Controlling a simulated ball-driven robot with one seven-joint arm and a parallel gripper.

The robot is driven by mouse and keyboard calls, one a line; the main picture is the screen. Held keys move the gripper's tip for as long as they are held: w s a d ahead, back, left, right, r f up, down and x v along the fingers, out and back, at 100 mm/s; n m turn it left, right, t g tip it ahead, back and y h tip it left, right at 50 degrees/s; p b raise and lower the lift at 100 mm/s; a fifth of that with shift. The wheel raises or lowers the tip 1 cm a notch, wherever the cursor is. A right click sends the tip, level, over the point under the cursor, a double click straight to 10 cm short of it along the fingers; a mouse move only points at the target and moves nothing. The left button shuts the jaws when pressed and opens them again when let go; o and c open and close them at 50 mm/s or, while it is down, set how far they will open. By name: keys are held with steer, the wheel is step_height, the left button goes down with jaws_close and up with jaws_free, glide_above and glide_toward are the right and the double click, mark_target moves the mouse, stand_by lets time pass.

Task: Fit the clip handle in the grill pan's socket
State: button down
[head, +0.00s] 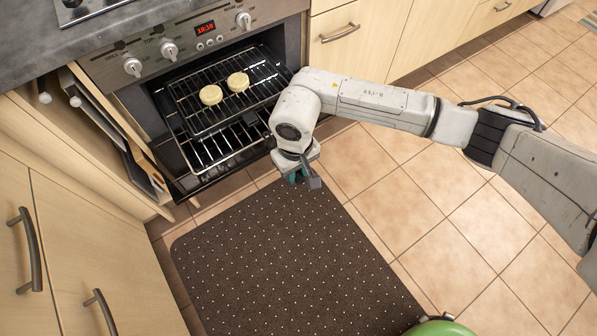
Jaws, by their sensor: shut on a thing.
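The grill pan (196,133) sits in the open oven at the upper left, its wire rack bearing two round, pale pieces of food. Its socket cannot be made out. My gripper (304,180) hangs from the wrist, pointing down, to the right of the oven's front and above the mat's far edge. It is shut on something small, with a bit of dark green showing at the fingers. This seems to be the clip handle, but the wrist and fingers hide most of it. The gripper is apart from the pan.
The oven's lower wire rack (222,150) sticks out below the pan. The glass-fronted oven door (180,172) is at its left. A pull-out (110,125) with boards stands open farther left.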

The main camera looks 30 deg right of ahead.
steer(key=shift+w+f+b, duration=0.4)
steer(key=shift+f+b, duration=0.05)
steer(key=shift+f, duration=0.15)
steer(key=shift+w+f+b, duration=0.35)
steer(key=shift+f+b, duration=0.05)
steer(key=shift+f, duration=0.2)
steer(key=shift+w+f+b, duration=0.25)
steer(key=shift+w+b, duration=0.25)
steer(key=shift+w+f+b, duration=0.1)
steer(key=shift+w+b, duration=0.25)
steer(key=shift+w, duration=0.2)
steer(key=shift+w, duration=0.15)
steer(key=shift+w+b, duration=2.05)
steer(key=shift+b, duration=0.05)
stand_by(3.5)
